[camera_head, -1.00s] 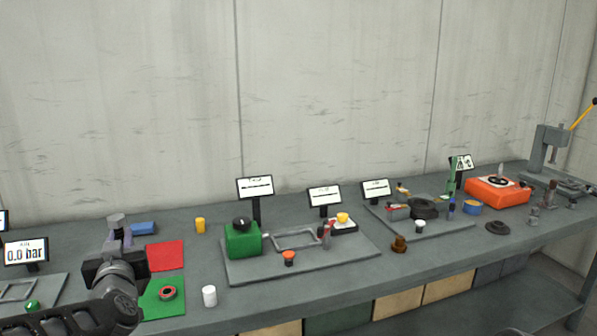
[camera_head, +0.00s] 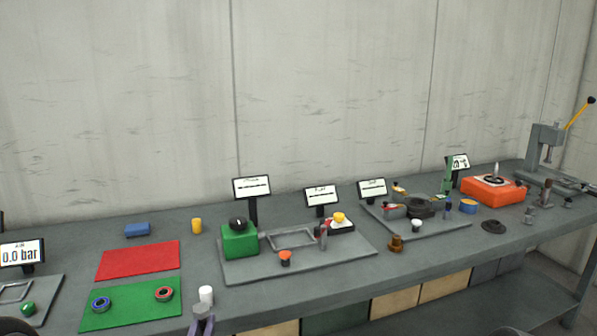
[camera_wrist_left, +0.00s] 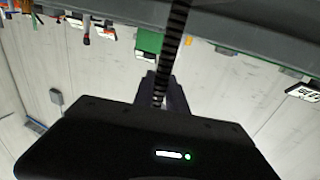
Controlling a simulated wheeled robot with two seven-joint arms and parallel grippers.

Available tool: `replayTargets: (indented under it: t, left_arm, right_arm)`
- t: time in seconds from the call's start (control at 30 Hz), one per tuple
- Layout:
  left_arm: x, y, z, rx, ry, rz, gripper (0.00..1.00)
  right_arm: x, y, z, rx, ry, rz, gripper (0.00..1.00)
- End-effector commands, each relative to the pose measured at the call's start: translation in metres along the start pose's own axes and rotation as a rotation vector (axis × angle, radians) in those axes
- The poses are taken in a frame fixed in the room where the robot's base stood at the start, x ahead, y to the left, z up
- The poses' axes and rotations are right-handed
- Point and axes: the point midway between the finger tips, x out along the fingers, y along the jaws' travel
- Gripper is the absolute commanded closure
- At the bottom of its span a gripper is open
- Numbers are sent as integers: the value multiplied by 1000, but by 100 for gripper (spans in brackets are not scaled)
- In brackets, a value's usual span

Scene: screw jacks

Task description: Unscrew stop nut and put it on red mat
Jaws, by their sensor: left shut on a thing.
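The red mat (camera_head: 140,260) lies bare on the bench at the left in the head view. The green mat (camera_head: 130,313) in front of it carries a blue-ringed part (camera_head: 101,304) and a red-ringed part (camera_head: 164,294). My left gripper (camera_head: 203,313) shows only as grey finger ends at the bottom edge, just in front of a white cylinder (camera_head: 206,294). In the wrist view the left gripper (camera_wrist_left: 163,92) is shut on a dark threaded rod (camera_wrist_left: 174,50). I cannot make out a stop nut on it. My right gripper is out of view.
A green box (camera_head: 240,241) stands on a grey tray right of the mats. A blue block (camera_head: 137,230) and a yellow cylinder (camera_head: 197,226) stand behind. A pressure display (camera_head: 22,253) is at far left. The bench front edge runs close by the gripper.

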Motion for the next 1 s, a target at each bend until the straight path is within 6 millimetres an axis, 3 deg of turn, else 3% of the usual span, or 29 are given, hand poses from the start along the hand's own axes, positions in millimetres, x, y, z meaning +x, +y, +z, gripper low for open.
replayTargets:
  t: [0.23, 1.0]
  left_arm:
    - [-1, 17, 20, 1, 6, 39, 100]
    - [-1, 16, 17, 1, 9, 36, 100]
  right_arm:
    - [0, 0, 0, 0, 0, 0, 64]
    - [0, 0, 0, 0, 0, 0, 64]
